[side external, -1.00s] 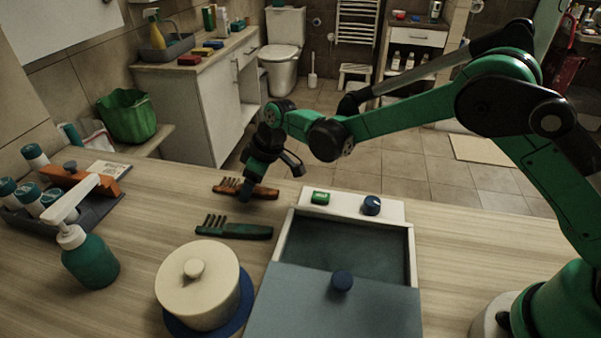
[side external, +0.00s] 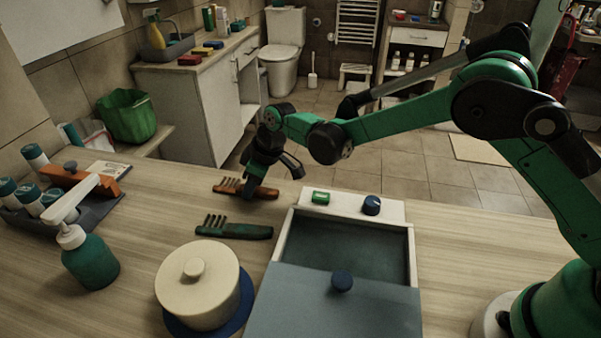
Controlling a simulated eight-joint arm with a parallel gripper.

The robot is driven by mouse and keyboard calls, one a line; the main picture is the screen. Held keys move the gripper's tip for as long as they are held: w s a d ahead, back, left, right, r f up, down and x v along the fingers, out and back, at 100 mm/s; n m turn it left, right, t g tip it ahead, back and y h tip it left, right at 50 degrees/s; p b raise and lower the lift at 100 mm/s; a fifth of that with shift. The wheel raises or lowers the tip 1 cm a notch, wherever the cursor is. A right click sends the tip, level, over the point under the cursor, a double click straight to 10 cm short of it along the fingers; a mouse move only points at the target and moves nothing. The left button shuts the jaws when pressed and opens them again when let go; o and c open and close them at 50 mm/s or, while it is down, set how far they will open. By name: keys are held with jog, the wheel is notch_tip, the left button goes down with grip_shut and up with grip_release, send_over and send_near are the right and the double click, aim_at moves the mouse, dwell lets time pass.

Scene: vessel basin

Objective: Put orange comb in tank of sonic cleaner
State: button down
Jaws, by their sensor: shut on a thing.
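The orange comb (side external: 266,192) lies at the back of the wooden counter, its teeth end to the left. My gripper (side external: 249,191) is over its middle, pointing down, shut on it; the fingers hide part of the comb. The comb appears at counter level; I cannot tell whether it is clear of the surface. The sonic cleaner's tank (side external: 345,246) is to the right and nearer, its back part open. A grey-blue lid (side external: 300,305) with a dark blue knob covers its front part.
A dark green comb (side external: 235,230) lies in front of the orange one. A cream lidded jar (side external: 198,285) stands left of the tank. A green pump bottle (side external: 90,262) and a tray of bottles (side external: 95,215) are at left. The cleaner's back panel has a blue dial (side external: 371,205).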

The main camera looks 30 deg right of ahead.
notch_tip(320, 180, up, 19)
notch_tip(320, 180, up, 4)
send_over(345, 267)
jog(key=f, duration=1.3)
jog(key=s+d+f, duration=0.1)
jog(key=f, duration=0.5)
jog(key=shift+f, duration=0.4)
jog(key=c, duration=0.6)
grip_release()
jog(key=shift+r, duration=0.15)
